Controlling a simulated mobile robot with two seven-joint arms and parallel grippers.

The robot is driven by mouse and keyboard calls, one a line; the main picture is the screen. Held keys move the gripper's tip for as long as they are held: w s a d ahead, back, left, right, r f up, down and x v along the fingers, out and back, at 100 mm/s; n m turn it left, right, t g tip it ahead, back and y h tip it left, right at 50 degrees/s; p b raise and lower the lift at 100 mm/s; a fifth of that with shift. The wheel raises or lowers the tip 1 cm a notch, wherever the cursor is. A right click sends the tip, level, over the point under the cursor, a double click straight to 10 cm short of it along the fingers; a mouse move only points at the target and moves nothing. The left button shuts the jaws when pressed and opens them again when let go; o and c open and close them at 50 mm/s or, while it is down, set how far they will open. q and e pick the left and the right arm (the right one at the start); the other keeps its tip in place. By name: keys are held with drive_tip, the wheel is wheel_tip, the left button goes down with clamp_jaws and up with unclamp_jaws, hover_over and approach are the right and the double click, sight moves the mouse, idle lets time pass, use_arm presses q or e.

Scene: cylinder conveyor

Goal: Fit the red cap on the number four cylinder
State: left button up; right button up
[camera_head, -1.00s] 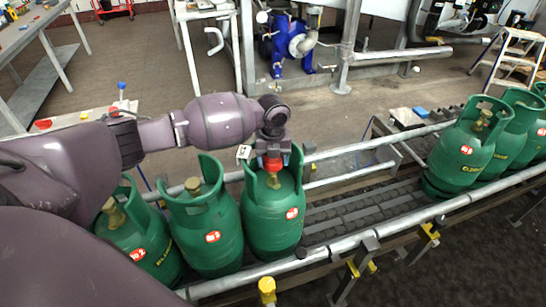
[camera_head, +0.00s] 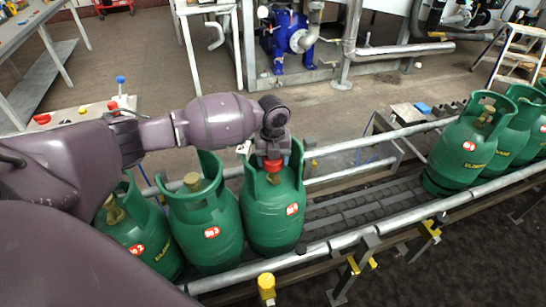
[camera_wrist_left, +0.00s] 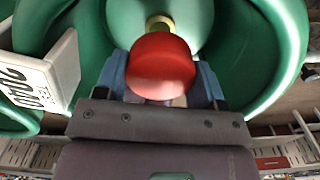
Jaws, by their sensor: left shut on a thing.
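My left gripper (camera_head: 273,160) is shut on the red cap (camera_head: 273,166) and points down at the top of a green cylinder (camera_head: 272,225), the third in the left row. Its label number is too small to read surely. A little brass of its valve (camera_head: 273,180) shows just below the cap. In the left wrist view the cap (camera_wrist_left: 160,65) sits between the blue fingers, inside the green collar, with brass valve (camera_wrist_left: 160,22) beyond it. I cannot tell whether the cap touches the valve. My right gripper is out of view.
Two green cylinders, labelled 2 (camera_head: 145,240) and 3 (camera_head: 205,225), stand left on the roller conveyor (camera_head: 365,205). More cylinders (camera_head: 462,150) stand at the right, past bare rollers. Metal rails (camera_head: 340,243) flank the line. A white tag (camera_wrist_left: 50,75) hangs beside the gripper.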

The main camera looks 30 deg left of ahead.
use_arm(q)
drive_tip(key=o, duration=0.9)
drive_tip(key=shift+f, duration=0.1)
drive_tip(key=shift+o, duration=0.3)
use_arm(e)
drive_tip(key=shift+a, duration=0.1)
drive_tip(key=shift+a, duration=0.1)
use_arm(q)
wheel_tip(320, 180, up, 4)
drive_tip(key=shift+r+p, duration=0.1)
drive_tip(key=shift+p, duration=0.35)
wheel_tip(320, 180, up, 5)
drive_tip(key=shift+r+p, duration=0.2)
drive_tip(key=shift+p, duration=0.25)
drive_tip(key=shift+r, duration=0.65)
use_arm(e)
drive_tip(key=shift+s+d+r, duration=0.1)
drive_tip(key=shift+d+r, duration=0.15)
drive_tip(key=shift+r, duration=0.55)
